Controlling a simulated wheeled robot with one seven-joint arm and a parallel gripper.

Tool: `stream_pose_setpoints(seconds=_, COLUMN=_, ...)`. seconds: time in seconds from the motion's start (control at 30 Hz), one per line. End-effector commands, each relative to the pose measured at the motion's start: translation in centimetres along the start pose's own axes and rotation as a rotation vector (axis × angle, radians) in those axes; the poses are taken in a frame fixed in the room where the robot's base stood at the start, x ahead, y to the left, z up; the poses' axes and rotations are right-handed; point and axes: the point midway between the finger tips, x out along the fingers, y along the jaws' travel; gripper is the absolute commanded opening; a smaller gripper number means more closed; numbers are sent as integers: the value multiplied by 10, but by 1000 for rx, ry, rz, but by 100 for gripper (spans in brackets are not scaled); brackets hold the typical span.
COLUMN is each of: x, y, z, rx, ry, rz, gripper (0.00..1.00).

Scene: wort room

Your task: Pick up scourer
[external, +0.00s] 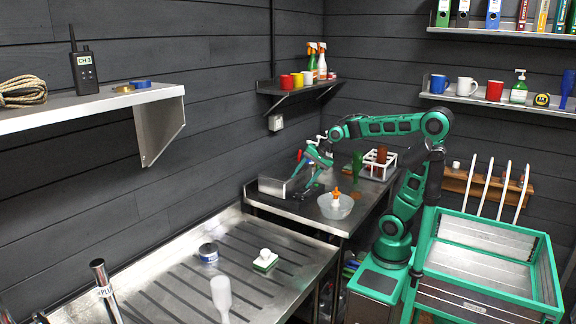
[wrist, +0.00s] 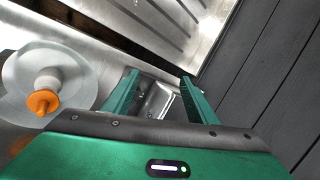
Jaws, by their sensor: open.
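A small pad with a green base and a white top (external: 265,260), which looks like the scourer, lies on the ribbed steel draining board (external: 180,290) in the external view. I cannot make it out in the wrist view. My gripper (external: 301,188) is over the steel counter beyond the board, well apart from the pad. In the wrist view my gripper (wrist: 159,77) is open, its two green fingers spread with nothing held between them. A shiny metal piece (wrist: 158,101) shows beyond the fingers.
A translucent bowl (external: 345,210) holds a white bottle with an orange cap (external: 335,200); the bowl (wrist: 15,78) is left of my fingers in the wrist view. A white rack (external: 379,165) stands behind.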

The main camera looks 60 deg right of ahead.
Motion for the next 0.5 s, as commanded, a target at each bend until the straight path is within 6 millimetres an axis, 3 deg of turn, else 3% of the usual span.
stream_pose_setpoints(seconds=0.1, x=21, y=-27, z=50, rx=149, ry=-127, rz=-79, gripper=52)
stream_pose_setpoints(seconds=0.3, x=33, y=-64, z=140, rx=446, ry=-394, rz=-144, gripper=52)
stream_pose_setpoints(seconds=0.5, x=27, y=-80, z=198, rx=662, ry=-594, rz=-122, gripper=52)
